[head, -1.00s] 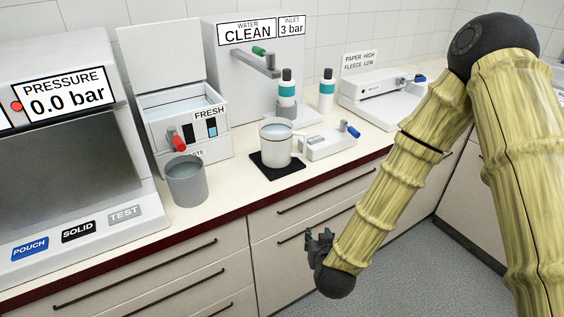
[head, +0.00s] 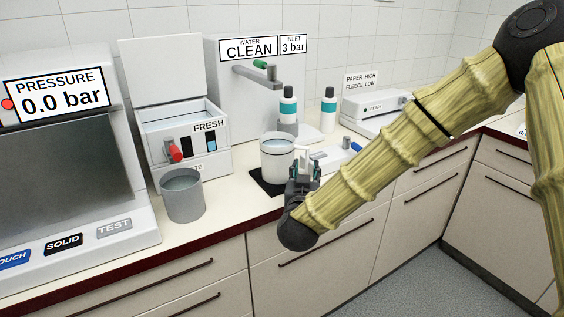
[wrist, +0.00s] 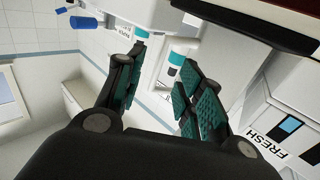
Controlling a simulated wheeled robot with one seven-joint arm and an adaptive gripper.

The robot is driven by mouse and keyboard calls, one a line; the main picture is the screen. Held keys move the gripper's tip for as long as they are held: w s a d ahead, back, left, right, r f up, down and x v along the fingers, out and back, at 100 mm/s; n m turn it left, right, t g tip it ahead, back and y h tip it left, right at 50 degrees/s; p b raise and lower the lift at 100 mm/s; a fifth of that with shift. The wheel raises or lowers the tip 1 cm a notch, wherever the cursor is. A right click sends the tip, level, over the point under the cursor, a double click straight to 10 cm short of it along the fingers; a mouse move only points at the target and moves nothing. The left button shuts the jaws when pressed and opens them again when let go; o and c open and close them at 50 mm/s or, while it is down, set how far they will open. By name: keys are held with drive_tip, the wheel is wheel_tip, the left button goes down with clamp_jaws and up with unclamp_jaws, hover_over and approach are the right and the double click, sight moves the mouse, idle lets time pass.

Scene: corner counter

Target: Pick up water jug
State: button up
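The water jug (head: 277,160) is a pale, see-through vessel with a white handle on its right side, holding water. It stands upright on a black mat (head: 262,186) near the counter's front edge. My gripper (head: 303,172) is in front of the jug's right side, close to the handle. Its lower part covers part of the mat. In the wrist view my gripper (wrist: 164,58) is open, its teal-padded fingers spread apart. Nothing is held between them. I cannot tell from these views whether a finger touches the jug.
A grey beaker (head: 183,196) stands left of the mat. A small white device with a blue knob (head: 355,146) is right of the jug. Two teal-labelled bottles (head: 288,106) and a tap (head: 258,74) are behind. The FRESH bath (head: 185,130) is at the back left.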

sight(307, 162)
drive_tip(key=shift+w+d, duration=0.2)
drive_tip(key=shift+w, duration=2.55)
clamp_jaws()
drive_tip(key=shift+r, duration=0.15)
